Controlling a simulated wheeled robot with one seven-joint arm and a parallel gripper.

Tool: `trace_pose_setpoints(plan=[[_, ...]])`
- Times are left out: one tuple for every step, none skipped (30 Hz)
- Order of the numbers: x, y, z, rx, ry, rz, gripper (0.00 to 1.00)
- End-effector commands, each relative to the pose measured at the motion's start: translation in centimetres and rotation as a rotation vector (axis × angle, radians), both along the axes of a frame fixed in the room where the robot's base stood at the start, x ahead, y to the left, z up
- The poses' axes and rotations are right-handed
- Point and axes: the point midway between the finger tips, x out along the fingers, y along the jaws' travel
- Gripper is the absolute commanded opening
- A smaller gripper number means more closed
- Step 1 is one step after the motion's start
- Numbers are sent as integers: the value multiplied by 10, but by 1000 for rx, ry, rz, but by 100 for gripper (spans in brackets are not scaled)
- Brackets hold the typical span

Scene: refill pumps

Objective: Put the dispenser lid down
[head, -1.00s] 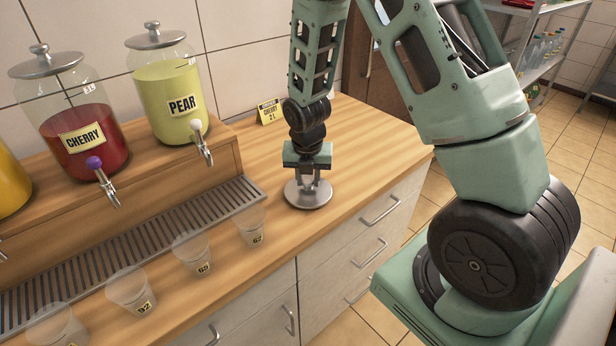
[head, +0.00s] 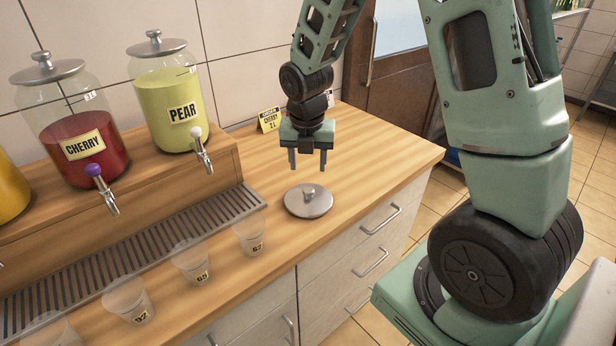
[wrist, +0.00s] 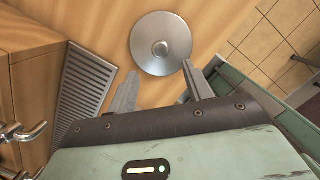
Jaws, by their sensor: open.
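The dispenser lid (head: 308,202) is a round grey metal disc with a small knob. It lies flat, knob up, on the wooden counter to the right of the drip grate. It also shows whole in the wrist view (wrist: 161,45). My gripper (head: 307,166) is open and empty above and behind the lid, apart from it. In the wrist view the two fingers of my gripper (wrist: 158,92) are spread with nothing between them.
Lidded jars of cherry (head: 78,140) and pear (head: 170,105) stand on a raised wooden shelf at left. Several numbered clear cups (head: 250,236) stand in front of the drip grate (head: 150,245). A cherry card (head: 269,120) stands behind my gripper. The counter right of the lid is clear.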

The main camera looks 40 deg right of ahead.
Motion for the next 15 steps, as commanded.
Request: trace_pose_setpoints(plan=[[-1, 0, 9, 0, -4, -1, 51], [-1, 1, 14, 0, -5, -2, 51], [-2, 1, 19, 0, -3, -2, 51], [-2, 2, 22, 0, -3, -1, 51], [-2, 2, 25, 0, -3, -1, 51], [-3, 3, 28, -1, -1, -1, 51], [-3, 3, 30, -1, -1, -1, 51], [-4, 4, 32, 1, -1, -4, 51], [-5, 7, 34, 5, -3, -14, 51], [-6, 11, 35, 10, -3, -29, 51], [-8, 16, 37, 16, -5, -49, 51], [-11, 26, 39, 29, -8, -89, 51], [-14, 35, 41, 41, -11, -128, 51], [-18, 45, 43, 55, -14, -174, 51], [-24, 61, 46, 76, -18, -244, 51]])
